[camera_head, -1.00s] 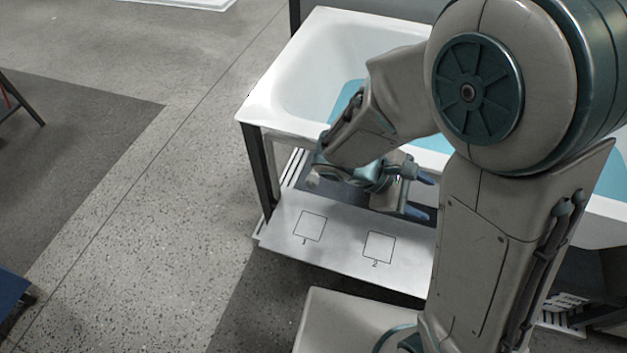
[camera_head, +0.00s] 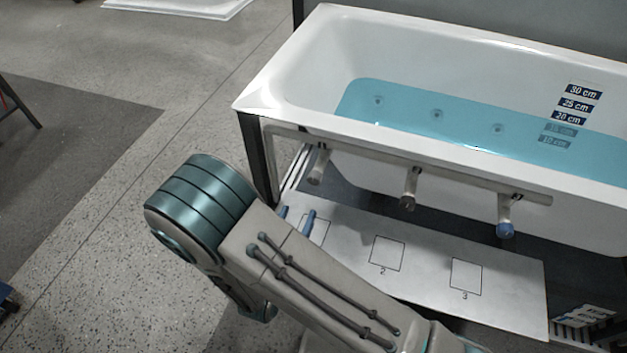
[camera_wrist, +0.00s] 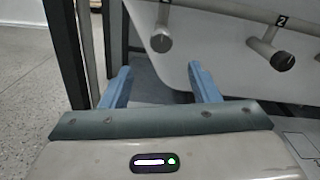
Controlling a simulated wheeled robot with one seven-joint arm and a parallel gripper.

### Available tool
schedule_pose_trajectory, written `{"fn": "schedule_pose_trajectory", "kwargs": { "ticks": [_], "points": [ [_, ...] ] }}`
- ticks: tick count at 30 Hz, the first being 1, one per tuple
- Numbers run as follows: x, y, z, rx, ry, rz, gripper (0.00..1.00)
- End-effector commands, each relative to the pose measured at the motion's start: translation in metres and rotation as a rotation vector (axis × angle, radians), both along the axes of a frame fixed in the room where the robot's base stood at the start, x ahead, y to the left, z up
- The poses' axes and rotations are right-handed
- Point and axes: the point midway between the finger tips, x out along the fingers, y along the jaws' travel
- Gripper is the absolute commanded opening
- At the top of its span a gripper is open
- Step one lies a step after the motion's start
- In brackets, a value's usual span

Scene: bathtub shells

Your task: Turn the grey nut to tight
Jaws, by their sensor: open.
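Three short pipe stubs hang from a rail under the bathtub. In the wrist view my gripper (camera_wrist: 160,72) is empty. The left nut (camera_wrist: 161,43) is beyond the fingers, above the gap between them, and the middle nut (camera_wrist: 282,61) is at upper right.
The white bathtub (camera_head: 300,60) holds blue water. A dark frame leg (camera_head: 258,160) stands left of the stubs, close to my fingers. A white board (camera_head: 425,262) with numbered squares lies below. Floor (camera_head: 120,200) at left is open.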

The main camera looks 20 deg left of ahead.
Motion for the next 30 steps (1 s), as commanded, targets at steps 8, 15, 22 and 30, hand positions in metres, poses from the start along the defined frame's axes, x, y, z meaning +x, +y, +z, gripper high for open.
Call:
{"fn": "schedule_pose_trajectory", "kwargs": {
  "ticks": [8,15,22,30],
  "points": [
    [0.059,-0.006,0.000,0.003,-0.002,-0.008,0.55],
    [0.103,-0.009,0.001,0.003,-0.002,-0.006,0.55],
    [0.123,-0.010,0.001,0.002,0.000,-0.004,0.55],
    [0.125,-0.011,0.001,0.002,0.000,-0.004,0.55]
  ]
}}
